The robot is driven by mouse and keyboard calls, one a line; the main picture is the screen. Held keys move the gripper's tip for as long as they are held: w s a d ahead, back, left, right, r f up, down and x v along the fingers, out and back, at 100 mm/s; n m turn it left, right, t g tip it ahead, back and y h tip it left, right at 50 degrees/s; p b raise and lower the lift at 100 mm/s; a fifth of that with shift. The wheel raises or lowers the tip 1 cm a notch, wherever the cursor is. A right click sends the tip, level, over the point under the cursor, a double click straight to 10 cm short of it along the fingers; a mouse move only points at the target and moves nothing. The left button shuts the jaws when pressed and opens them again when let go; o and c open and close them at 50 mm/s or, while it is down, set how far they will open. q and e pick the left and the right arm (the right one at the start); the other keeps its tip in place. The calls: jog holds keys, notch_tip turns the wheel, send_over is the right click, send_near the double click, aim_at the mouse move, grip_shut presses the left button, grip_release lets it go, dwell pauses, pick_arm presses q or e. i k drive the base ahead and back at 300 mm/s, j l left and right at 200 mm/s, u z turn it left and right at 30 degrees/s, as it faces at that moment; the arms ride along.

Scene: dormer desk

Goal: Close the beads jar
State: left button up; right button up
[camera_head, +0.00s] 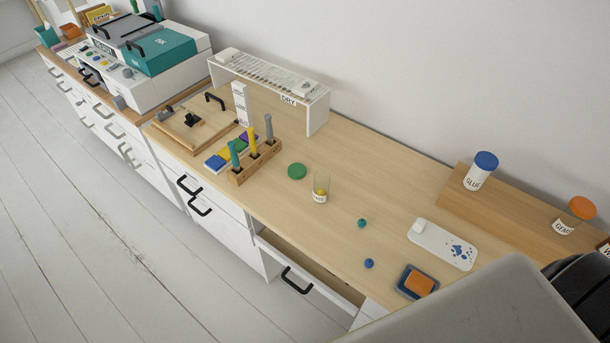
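A small clear jar (321,188) stands upright and open on the wooden desk, with yellow contents showing and a white label too small to read surely; it looks like the beads jar. A round green lid (297,171) lies flat on the desk just left of and behind the jar, apart from it. Neither of my grippers shows. A large grey part and a black part at the lower right look like my own body or arm and hide that corner of the desk.
A wooden holder with upright coloured sticks (254,162) stands left of the jar. Two small teal and blue pieces (362,223), a white tray (443,245) and an orange sponge dish (417,282) lie right. A drawer (306,270) stands open in front. Glue jar (481,170) sits on a riser.

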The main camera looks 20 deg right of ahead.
aim_at(322, 177)
jog(key=i+j+z, duration=0.1)
jog(key=z, duration=0.3)
jog(key=i+j+z, duration=0.1)
jog(key=j+z, duration=0.35)
jog(key=z, duration=0.3)
jog(key=i+j+z, duration=0.15)
jog(key=j, duration=0.7)
jog(key=j+z, duration=0.15)
jog(key=j, duration=0.7)
jog(key=i, duration=0.05)
